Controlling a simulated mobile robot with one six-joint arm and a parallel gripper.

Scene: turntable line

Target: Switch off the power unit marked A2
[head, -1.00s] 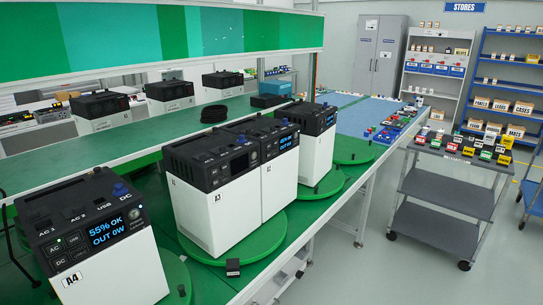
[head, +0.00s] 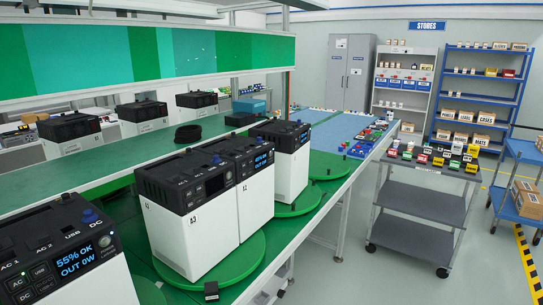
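The power unit marked A2 (head: 252,204) is a white box with a black top in the middle of a row on the green bench. It stands right behind the unit marked A3 (head: 193,240), which hides part of it. Its blue screen (head: 262,160) is lit with small text, part of which reads OK. Its buttons are too small to make out. Another similar unit (head: 291,175) stands beyond it. The nearest unit (head: 85,285), at the lower left, shows "55% OK OUT 0W". My gripper is not in view.
Green turntable discs (head: 240,262) lie under the units. A small black block (head: 211,291) sits at the bench's front edge. A grey trolley (head: 425,205) with coloured boxes stands to the right. A blue cart (head: 522,190) is at the far right. Grey floor is clear between bench and trolley.

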